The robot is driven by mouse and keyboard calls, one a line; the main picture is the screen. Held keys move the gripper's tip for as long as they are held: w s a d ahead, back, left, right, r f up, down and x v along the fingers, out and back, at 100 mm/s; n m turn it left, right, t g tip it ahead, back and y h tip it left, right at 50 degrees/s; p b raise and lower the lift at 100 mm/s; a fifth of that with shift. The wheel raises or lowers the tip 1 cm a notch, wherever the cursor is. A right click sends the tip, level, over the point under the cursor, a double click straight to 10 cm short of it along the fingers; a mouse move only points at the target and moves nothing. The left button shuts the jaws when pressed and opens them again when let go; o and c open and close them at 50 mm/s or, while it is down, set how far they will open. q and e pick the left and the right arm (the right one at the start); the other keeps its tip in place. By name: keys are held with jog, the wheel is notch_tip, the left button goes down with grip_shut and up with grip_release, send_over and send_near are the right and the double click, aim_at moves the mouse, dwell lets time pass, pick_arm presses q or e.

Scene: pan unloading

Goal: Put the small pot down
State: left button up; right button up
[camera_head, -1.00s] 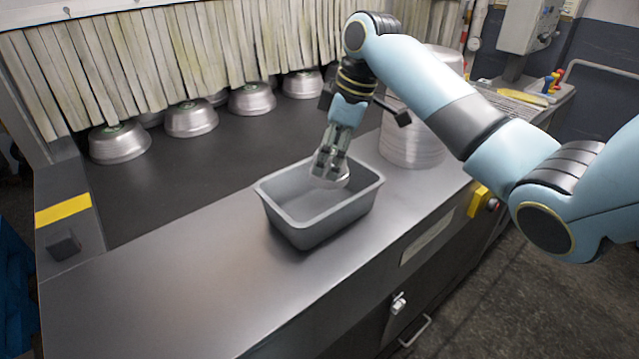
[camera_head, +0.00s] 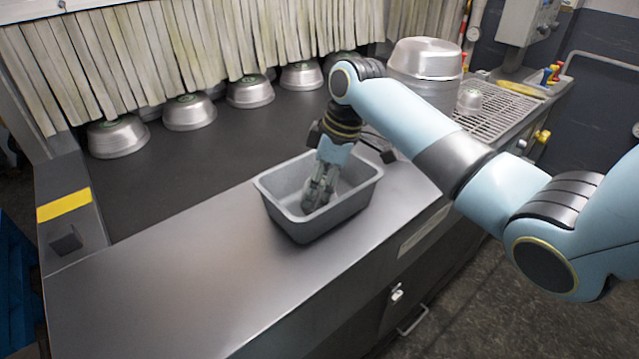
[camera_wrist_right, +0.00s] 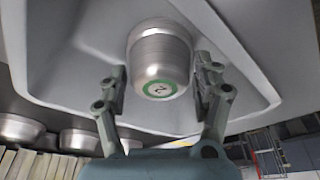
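The small pot (camera_wrist_right: 162,58) is silver with a green ring mark on the end facing the right wrist camera. My right gripper (camera_wrist_right: 160,80) has one finger on each side of it, the pads at its walls. In the head view my right gripper (camera_head: 314,204) reaches down inside the grey bin (camera_head: 322,225), near the floor. The pot is mostly hidden there by the fingers, and I cannot tell whether it touches the bin floor. My left gripper is out of view.
Several silver pots (camera_head: 190,113) stand in a row at the strip curtain (camera_head: 130,60). The front counter (camera_head: 180,290) is clear.

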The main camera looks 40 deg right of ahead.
aim_at(336, 196)
jog(key=shift+o, duration=1)
jog(key=shift+r, duration=0.15)
jog(key=b+v, duration=0.1)
jog(key=v, duration=1.1)
